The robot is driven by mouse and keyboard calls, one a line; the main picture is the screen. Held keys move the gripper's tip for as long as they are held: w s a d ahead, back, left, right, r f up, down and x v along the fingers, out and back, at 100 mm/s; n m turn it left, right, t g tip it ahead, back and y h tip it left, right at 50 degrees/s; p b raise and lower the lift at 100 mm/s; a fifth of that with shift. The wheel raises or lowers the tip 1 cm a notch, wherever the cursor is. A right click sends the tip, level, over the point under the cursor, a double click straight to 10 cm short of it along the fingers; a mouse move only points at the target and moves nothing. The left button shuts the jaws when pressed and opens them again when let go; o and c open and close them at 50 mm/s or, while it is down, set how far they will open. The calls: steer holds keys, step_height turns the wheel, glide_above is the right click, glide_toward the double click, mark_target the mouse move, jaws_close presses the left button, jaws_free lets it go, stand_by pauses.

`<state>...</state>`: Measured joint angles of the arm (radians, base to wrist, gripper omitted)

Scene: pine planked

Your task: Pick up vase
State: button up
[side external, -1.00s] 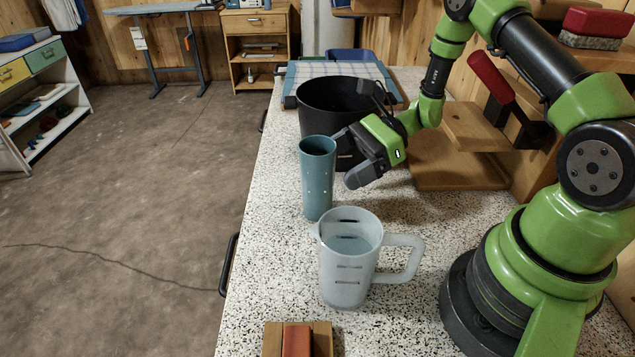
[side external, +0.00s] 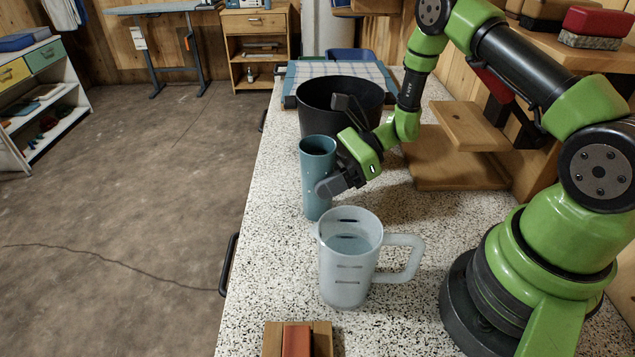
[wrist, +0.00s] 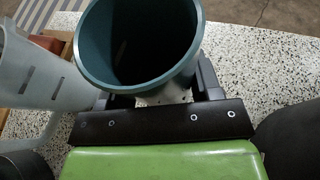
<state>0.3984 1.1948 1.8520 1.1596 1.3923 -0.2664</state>
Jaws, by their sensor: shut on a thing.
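The far finger is mostly hidden behind the vase in the side view.
A frosted measuring jug (side external: 347,275) stands close in front of the vase. A large black pot (side external: 320,98) stands just behind it. A wooden block with a red top (side external: 297,340) lies at the counter's near edge. A wooden shelf unit (side external: 455,160) is at right.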

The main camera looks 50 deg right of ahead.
steer(key=shift+r, duration=0.15)
step_height(320, 180, up, 33)
steer(key=w+d+m+t+h, duration=0.2)
steer(key=d+m+t+h, duration=0.25)
steer(key=d, duration=0.95)
steer(key=w+d+m+t+h, duration=0.1)
steer(key=d+m+t+h, duration=0.3)
steer(key=d, duration=1.1)
steer(key=shift+m+g+y, duration=0.25)
steer(key=shift+g+y, duration=0.3)
steer(key=shift+g, duration=0.1)
steer(key=shift+w+a+f, duration=0.1)
steer(key=shift+a+f, duration=0.05)
steer(key=shift+f, duration=1.05)
steer(key=shift+w+a+f, duration=0.1)
steer(key=shift+a+f, duration=0.05)
steer(key=shift+f, duration=1.05)
